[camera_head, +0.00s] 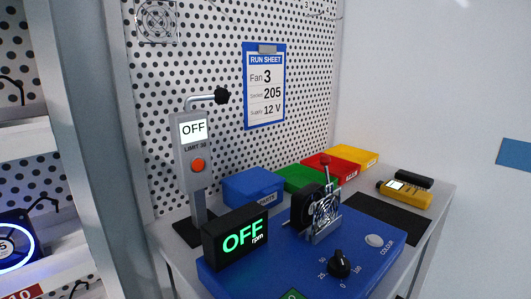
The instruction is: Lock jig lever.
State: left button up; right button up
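The jig (318,235) is a small metal fixture on the blue tester base (385,247). A dark fan (325,211) with a metal guard sits upright in it. A lever with a red knob (325,160) stands roughly upright behind the fan. Its lower part is partly hidden by the fan, and I cannot tell whether it is locked. Neither of my grippers is in view.
A black display (236,237) reads OFF rpm. A grey post (195,165) with an OFF screen, red button and black-knobbed bent bar (222,95) stands left. The base has a dial (340,263) and white button (374,240). Blue, green, red and yellow bins (358,155) stand behind.

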aim_at(324, 159)
jog(key=k+z, duration=0.1)
jog(key=z, duration=0.3)
jog(key=k+z, duration=0.1)
jog(key=z, duration=0.3)
jog(key=k+z, duration=0.1)
jog(key=z, duration=0.65)
jog(key=k+l, duration=0.05)
